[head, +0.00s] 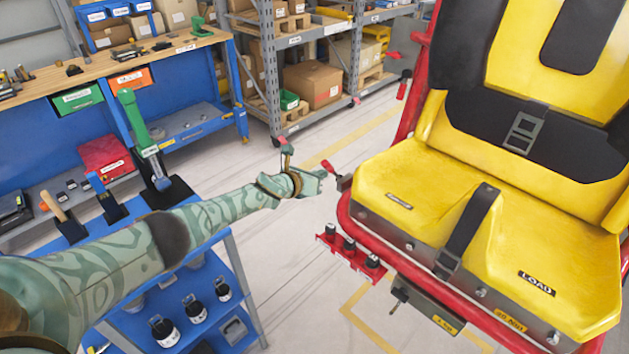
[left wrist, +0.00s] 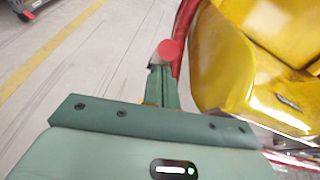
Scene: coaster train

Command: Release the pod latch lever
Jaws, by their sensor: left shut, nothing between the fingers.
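The pod is a yellow seat (head: 400,215) in a red tube frame, at the right of the head view; it also shows in the left wrist view (left wrist: 235,75). A short lever with a red grip (head: 328,166) sits on a dark pivot at the seat's left front corner. My left gripper (head: 322,174) is shut and empty, right beside this lever. In the left wrist view a red round end (left wrist: 171,50) shows just beyond the shut fingertips (left wrist: 163,72). I cannot tell whether they touch. My right gripper is not in view.
A red bracket with several black knobs (head: 326,239) juts out below the seat's left edge. A blue cart (head: 235,265) stands under my left arm. A workbench (head: 130,72) and shelves (head: 257,60) are behind. The floor between cart and pod is clear.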

